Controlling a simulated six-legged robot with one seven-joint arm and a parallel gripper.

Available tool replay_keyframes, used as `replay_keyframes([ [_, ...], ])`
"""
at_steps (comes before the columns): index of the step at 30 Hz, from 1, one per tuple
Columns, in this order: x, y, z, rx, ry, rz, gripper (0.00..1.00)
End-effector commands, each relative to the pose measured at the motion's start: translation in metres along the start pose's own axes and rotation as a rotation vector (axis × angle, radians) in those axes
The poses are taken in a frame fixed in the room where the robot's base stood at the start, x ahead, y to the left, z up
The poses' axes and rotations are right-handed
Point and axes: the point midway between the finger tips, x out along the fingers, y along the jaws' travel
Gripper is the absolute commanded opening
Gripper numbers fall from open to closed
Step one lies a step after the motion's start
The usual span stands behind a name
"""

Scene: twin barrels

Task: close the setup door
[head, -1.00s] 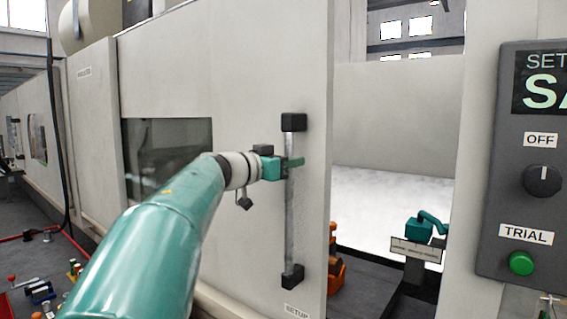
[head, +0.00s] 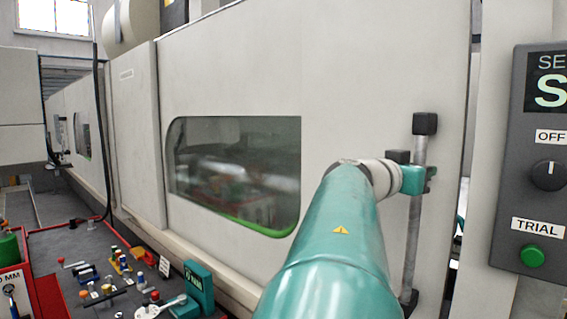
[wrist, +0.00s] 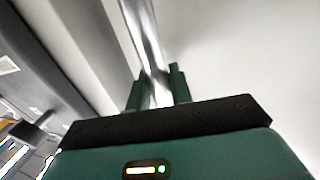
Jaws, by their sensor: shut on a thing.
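The setup door (head: 380,75) is a large pale sliding panel with a dark window (head: 235,170). It covers nearly all of the opening, with a narrow gap at its right edge. Its upright metal bar handle (head: 413,235) has black end mounts. My gripper (head: 430,180) is shut on the handle's upper half. In the wrist view the green fingers (wrist: 158,90) stand on either side of the shiny bar (wrist: 143,35). My arm hides part of the door's lower right.
A grey control panel (head: 535,190) with an OFF knob and a green TRIAL button stands right of the door. A dark bench (head: 85,245) with several small tools and a red edge lies at the lower left. A black cable hangs at the left.

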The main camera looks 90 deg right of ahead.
Motion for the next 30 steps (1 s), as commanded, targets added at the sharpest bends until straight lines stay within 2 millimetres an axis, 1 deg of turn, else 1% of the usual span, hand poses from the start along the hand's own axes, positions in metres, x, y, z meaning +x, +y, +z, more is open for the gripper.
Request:
replay_keyframes([
  [1, -0.002, -0.002, -0.001, 0.000, 0.003, -0.028, 0.00],
  [6, 0.002, 0.018, -0.002, -0.004, 0.006, -0.038, 0.00],
  [12, 0.006, 0.036, -0.002, -0.005, 0.006, -0.030, 0.00],
  [22, 0.006, 0.042, -0.002, -0.003, 0.006, -0.022, 0.00],
  [23, 0.006, 0.042, -0.002, -0.003, 0.006, -0.022, 0.26],
  [24, 0.006, 0.042, -0.002, -0.002, 0.005, -0.022, 0.33],
  [25, 0.006, 0.042, -0.002, -0.003, 0.005, -0.022, 0.39],
  [26, 0.006, 0.041, -0.002, -0.003, 0.005, -0.023, 0.41],
  [30, 0.006, 0.039, -0.002, -0.004, 0.005, -0.027, 0.41],
])
